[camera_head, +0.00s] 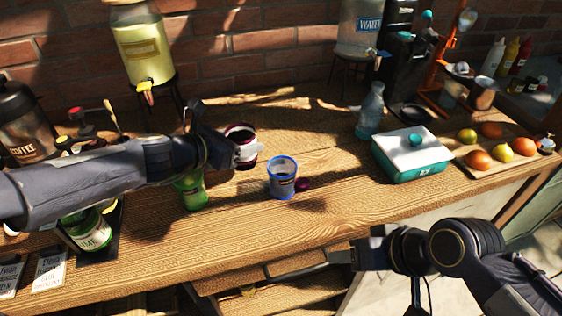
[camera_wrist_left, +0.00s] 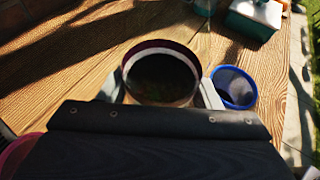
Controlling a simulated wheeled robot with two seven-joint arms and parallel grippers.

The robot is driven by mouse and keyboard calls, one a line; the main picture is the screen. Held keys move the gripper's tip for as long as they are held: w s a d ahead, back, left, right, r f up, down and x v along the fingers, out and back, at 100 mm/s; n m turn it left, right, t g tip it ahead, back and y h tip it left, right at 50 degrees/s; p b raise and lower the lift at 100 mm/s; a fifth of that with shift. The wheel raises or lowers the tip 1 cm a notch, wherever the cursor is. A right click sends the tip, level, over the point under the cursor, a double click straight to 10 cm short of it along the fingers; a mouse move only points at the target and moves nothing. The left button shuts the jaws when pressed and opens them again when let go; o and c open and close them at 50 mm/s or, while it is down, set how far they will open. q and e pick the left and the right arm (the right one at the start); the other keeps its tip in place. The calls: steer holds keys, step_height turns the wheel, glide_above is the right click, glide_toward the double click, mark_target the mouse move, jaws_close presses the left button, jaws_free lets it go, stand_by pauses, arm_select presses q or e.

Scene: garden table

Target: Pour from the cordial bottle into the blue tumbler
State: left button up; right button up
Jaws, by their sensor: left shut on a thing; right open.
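My left gripper (camera_head: 232,149) is shut on a maroon-rimmed cup (camera_head: 241,133) with a dark inside. In the left wrist view the cup (camera_wrist_left: 162,75) sits upright between the two fingers. I cannot tell whether it touches the table. The blue tumbler (camera_head: 282,181) stands upright on the table, just right of and nearer than the held cup; it also shows in the left wrist view (camera_wrist_left: 235,88). My right gripper (camera_head: 352,256) is open and empty at the table's front edge.
A small dark red object (camera_head: 302,184) lies right of the tumbler. A clear bottle (camera_head: 370,112), a teal ice box (camera_head: 412,153) and a fruit board (camera_head: 492,166) stand to the right. A lime-labelled container (camera_head: 92,234) stands front left. The table before the tumbler is clear.

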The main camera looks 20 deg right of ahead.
mark_target(229, 131)
arm_select(q)
steer(key=shift+f, duration=0.1)
steer(key=shift+a+f+m+t+y+b, duration=0.1)
steer(key=shift+f+m+t+y+b, duration=0.2)
steer(key=shift+f+m+y+b, duration=0.25)
steer(key=shift+w+r+m, duration=0.1)
steer(key=shift+r+m, duration=0.1)
steer(key=shift+m, duration=0.25)
steer(key=shift+m+t+y, duration=0.6)
steer(key=shift+m+y, duration=0.15)
steer(key=shift+m, duration=0.05)
step_height(229, 131, down, 2)
steer(key=shift+f+m+t+y+b, duration=0.1)
steer(key=shift+m+t+y+b, duration=0.3)
steer(key=shift+b, duration=0.7)
steer(key=shift+w+a+r+m+p, duration=0.15)
steer(key=shift+r+m+p, duration=0.35)
steer(key=shift+r+p, duration=0.35)
steer(key=shift+w+a+r+m+t+y+p, duration=0.3)
steer(key=shift+w+a+r+m+t+y, duration=0.25)
steer(key=shift+r+m+t, duration=0.2)
steer(key=shift+w+a+r+m+t+y+p, duration=0.15)
steer(key=shift+a+r+m+t+y+p, duration=0.1)
steer(key=shift+r+m+t, duration=0.2)
steer(key=shift+w+a+r+m+t+y+p, duration=0.1)
steer(key=shift+r+m+t+y, duration=0.1)
steer(key=shift+r+m, duration=0.25)
steer(key=shift+s+d+f+m+t+y+b, duration=0.15)
steer(key=shift+f+m+t+y+b, duration=0.15)
steer(key=shift+f+m+b, duration=0.3)
